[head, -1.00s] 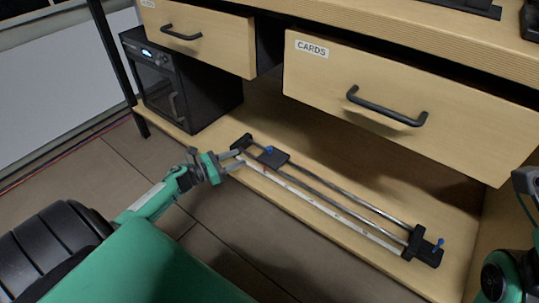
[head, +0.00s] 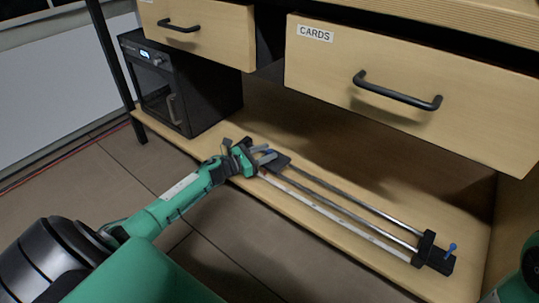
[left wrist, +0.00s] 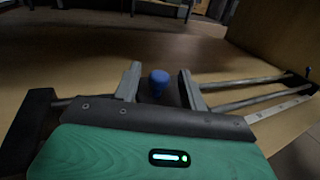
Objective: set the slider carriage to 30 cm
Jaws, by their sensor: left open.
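The slider lies on the lower wooden shelf, with two metal rails (head: 350,203) and a pale scale strip (head: 335,218) along its front; the marks are too small to read. Its black carriage (head: 281,161) sits near the left end, partly hidden by my gripper. My left gripper (head: 269,155) is open at the carriage. In the left wrist view, the carriage's blue knob (left wrist: 158,83) stands between my two spread fingers (left wrist: 160,88), with a visible gap on each side. My right gripper is out of view.
The right end block (head: 433,252) carries another blue knob (head: 452,247). A drawer marked CARDS (head: 405,90) overhangs the shelf, its handle (head: 397,92) sticking out. A black box-shaped machine (head: 180,85) stands left of the slider. The rails right of the carriage look clear.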

